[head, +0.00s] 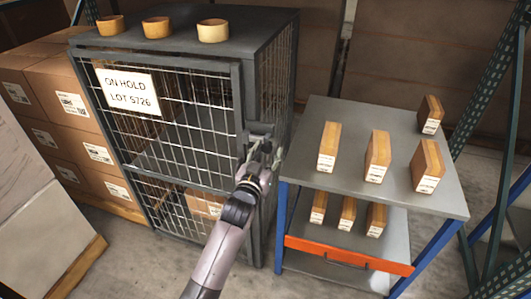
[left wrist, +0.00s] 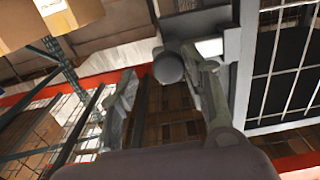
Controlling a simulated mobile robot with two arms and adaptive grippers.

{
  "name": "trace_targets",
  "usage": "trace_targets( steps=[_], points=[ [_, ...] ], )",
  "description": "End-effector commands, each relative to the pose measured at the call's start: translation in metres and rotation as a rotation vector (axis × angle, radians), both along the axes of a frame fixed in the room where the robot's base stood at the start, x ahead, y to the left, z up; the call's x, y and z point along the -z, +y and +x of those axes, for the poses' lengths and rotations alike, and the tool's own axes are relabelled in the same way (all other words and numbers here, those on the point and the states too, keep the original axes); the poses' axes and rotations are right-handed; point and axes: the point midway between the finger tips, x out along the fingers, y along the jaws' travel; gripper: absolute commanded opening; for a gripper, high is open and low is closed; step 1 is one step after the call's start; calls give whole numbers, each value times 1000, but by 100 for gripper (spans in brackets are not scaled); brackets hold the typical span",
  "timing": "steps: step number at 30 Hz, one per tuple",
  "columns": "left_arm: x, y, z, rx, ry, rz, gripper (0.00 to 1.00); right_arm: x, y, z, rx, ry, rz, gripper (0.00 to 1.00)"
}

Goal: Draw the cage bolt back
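The grey mesh cage (head: 240,42) stands at the centre left with its door shut. A sign (head: 128,92) on the door reads "ON HOLD LOT 5726". The cage bolt (head: 259,130) is at the door's right edge, partly hidden by my gripper. In the left wrist view a dark round bolt knob (left wrist: 168,67) shows at the grey door frame. My left gripper (head: 256,153) is at the bolt; in the left wrist view its fingers (left wrist: 165,98) are spread apart, with the knob between them and nearer the right finger. Contact cannot be told. My right gripper is out of view.
A grey-topped cart (head: 330,189) with tan blocks (head: 377,150) on two levels stands close right of the cage. Stacked cartons (head: 50,90) are at the left. Green rack posts (head: 490,95) stand at the right.

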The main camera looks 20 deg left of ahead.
Motion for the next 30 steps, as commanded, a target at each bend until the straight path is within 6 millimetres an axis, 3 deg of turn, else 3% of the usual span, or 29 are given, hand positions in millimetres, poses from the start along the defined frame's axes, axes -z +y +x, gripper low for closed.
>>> trace_targets(
  steps=[13,24,30],
  points=[
    [0,2,-8,-3,-1,2,47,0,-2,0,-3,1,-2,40],
    [1,4,-82,-1,1,0,47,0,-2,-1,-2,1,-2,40],
    [0,5,-111,0,0,0,47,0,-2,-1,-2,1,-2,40]
  ],
)
